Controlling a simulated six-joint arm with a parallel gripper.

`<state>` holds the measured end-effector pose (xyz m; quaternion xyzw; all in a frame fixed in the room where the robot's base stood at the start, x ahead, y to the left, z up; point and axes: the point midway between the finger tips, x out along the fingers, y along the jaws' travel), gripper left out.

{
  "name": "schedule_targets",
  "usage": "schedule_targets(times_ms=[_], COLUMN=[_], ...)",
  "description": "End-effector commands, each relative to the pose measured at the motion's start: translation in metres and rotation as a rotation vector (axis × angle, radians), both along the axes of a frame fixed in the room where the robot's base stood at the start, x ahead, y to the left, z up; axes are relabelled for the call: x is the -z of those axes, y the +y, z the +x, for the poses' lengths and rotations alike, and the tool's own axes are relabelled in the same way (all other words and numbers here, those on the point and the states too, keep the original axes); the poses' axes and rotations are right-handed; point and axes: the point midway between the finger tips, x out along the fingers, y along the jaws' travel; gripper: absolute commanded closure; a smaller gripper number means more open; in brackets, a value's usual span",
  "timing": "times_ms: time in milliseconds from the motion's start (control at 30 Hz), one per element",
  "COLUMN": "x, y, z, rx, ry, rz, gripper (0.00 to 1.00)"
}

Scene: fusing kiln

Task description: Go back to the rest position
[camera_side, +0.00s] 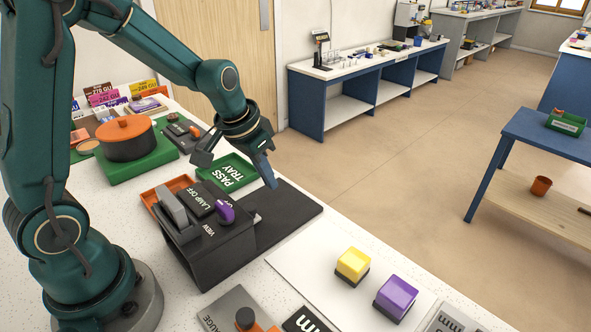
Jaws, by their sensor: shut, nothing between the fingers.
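My gripper (266,172) is shut and empty. It hangs in the air in the middle left of the side view, in front of the green pass tray (244,165) and above the dark mat (290,207). A black viewer box (208,250) labelled "LAMP OFF" and "VIEW" stands just below and left of my gripper, with a grey lever (172,207) and a purple knob (225,212) on it. The gap between my fingertips and the mat is hard to judge.
An orange-lidded dark pot (128,140) stands on a green base (143,170) at the back left. An orange tray (160,192) is partly hidden behind the viewer. Yellow (353,263) and purple (396,295) blocks stand on a white sheet (310,262) at the front right.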

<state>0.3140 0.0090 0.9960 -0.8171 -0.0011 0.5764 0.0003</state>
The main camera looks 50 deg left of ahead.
Motion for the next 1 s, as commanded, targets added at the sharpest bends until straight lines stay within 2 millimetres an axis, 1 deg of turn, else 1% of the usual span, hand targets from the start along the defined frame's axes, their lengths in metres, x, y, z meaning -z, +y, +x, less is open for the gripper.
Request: schedule_targets(times_ms=[33, 300, 400, 500, 567, 667, 767, 867, 900, 1000], x=[-0.009, -0.049, -0.061, -0.068, -0.072, -0.086, -0.103, -0.115, -0.118, -0.12], y=[0.0, 0.0, 0.001, 0.0, -0.002, -0.008, -0.019, -0.032, -0.036, -0.045], z=[-0.001, -0.016, -0.02, -0.023, -0.024, -0.025, -0.037, -0.059, -0.069, -0.094], rx=[0.001, 0.0, 0.0, 0.002, 0.008, 0.028, 0.062, 0.087, 0.093, 0.097], ry=[-0.007, -0.007, -0.005, -0.004, -0.011, -0.053, -0.107, -0.154, -0.169, -0.197], rz=[0.001, 0.002, 0.002, 0.002, 0.003, 0.012, 0.026, 0.034, 0.035, 0.033], gripper=[1.0, 1.0, 1.0, 1.0, 1.0, 1.0, 1.0, 1.0, 1.0, 1.0])
